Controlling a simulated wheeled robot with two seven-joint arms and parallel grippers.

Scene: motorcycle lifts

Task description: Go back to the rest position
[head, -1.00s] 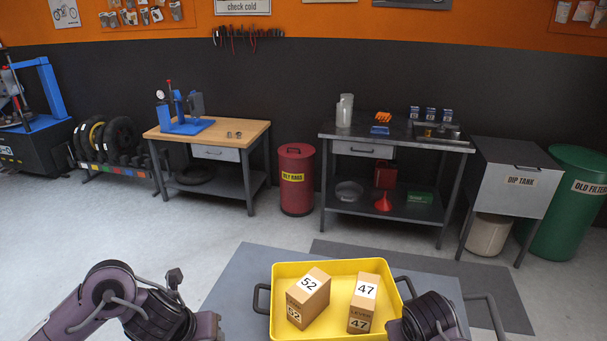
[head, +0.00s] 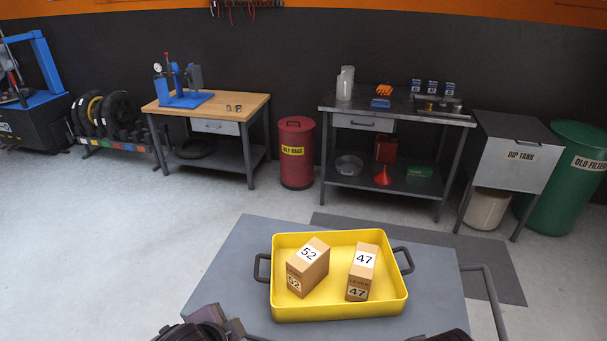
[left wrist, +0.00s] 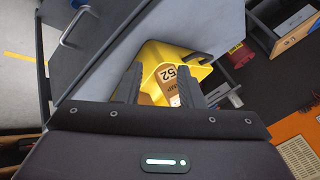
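The yellow tray (head: 340,312) sits on a grey cart top (head: 230,270) in front of me, with a dark handle at each end. A box marked 52 (head: 308,268) and a box marked 47 (head: 362,272) stand apart inside it. In the left wrist view, my left gripper (left wrist: 158,82) has its two dark fingers spread. The tray (left wrist: 160,55) and the 52 box (left wrist: 172,78) show beyond and between them, and nothing appears gripped. In the head view only parts of my arms show at the bottom edge. My right gripper's fingers are out of view.
A wooden-topped bench (head: 240,104), a red oily-rags bin (head: 296,165), a metal bench (head: 330,104), a dip tank (head: 515,165) and a green bin (head: 560,200) line the wall. Open floor (head: 130,230) lies left of the cart. A cart rail (head: 495,300) is at right.

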